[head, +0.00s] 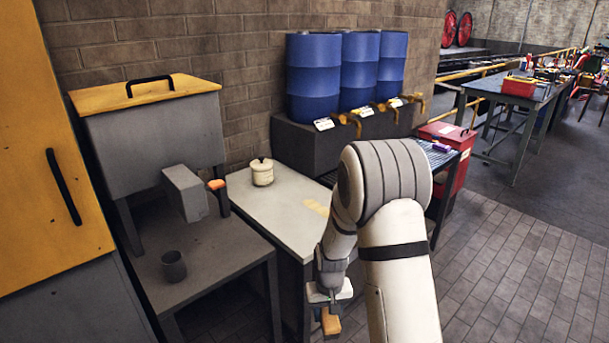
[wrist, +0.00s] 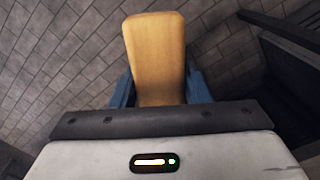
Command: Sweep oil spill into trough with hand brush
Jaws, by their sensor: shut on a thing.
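My gripper (head: 330,301) hangs low in front of the pale-topped table's front edge, below the tabletop. It is shut on the hand brush, whose tan-orange block (head: 331,322) shows below the fingers in the head view. In the wrist view the brush (wrist: 155,50) stands upright between the blue fingers, with the brick floor behind it; no bristles can be made out. A faint yellowish patch (head: 317,206), which looks like the oil spill, lies on the pale tabletop (head: 277,217), left of my arm. I cannot make out the trough; my arm hides part of the table's right side.
A cream lidded pot (head: 262,172) stands at the tabletop's back. Blue drums (head: 313,80) with taps stand on a dark stand behind. A grey bench (head: 215,255) with a dark cup (head: 174,266) is at left. A red toolbox (head: 450,165) and open floor (head: 520,270) are at right.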

